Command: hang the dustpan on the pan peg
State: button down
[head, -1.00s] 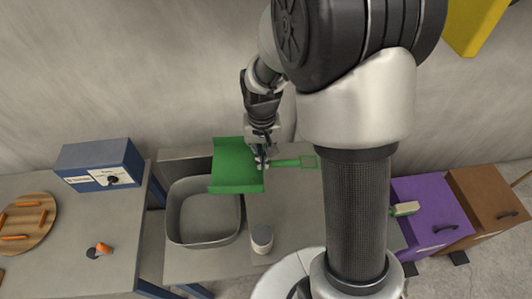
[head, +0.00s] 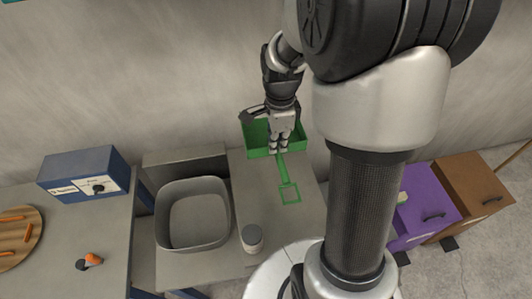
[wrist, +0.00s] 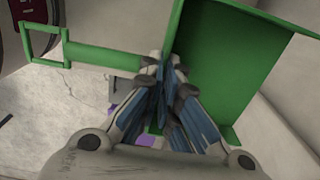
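The green dustpan (head: 289,195) is held in front of the back wall, over the grey table. Its pan is toward the wall and its square-looped handle points toward the lower edge of the head view. My gripper (head: 279,151) is shut on the dustpan where the handle meets the pan. In the wrist view the dustpan's pan (wrist: 225,60) is at the right, its handle runs left, and my gripper's fingers (wrist: 160,72) close on the handle between them. I cannot make out the pan peg for certain; my arm and the dustpan cover part of the wall.
A grey bin (head: 193,215) and a small cup (head: 252,238) stand on the grey table (head: 262,200). A blue box (head: 82,174) and a wooden board (head: 18,240) are on the left bench. Purple (head: 424,212) and brown (head: 475,195) cabinets stand at the right.

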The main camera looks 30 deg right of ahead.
jog(key=shift+f, duration=0.1)
jog(key=b, duration=0.6)
send_over(275, 189)
notch_tip(275, 189, down, 20)
jog(key=shift+r, duration=0.25)
jog(key=c, duration=2.3)
grip_release()
jog(key=shift+f+b, duration=0.3)
jog(key=shift+b, duration=0.05)
jog(key=o, duration=0.5)
jog(key=shift+r, duration=0.1)
jog(key=shift+r, duration=0.1)
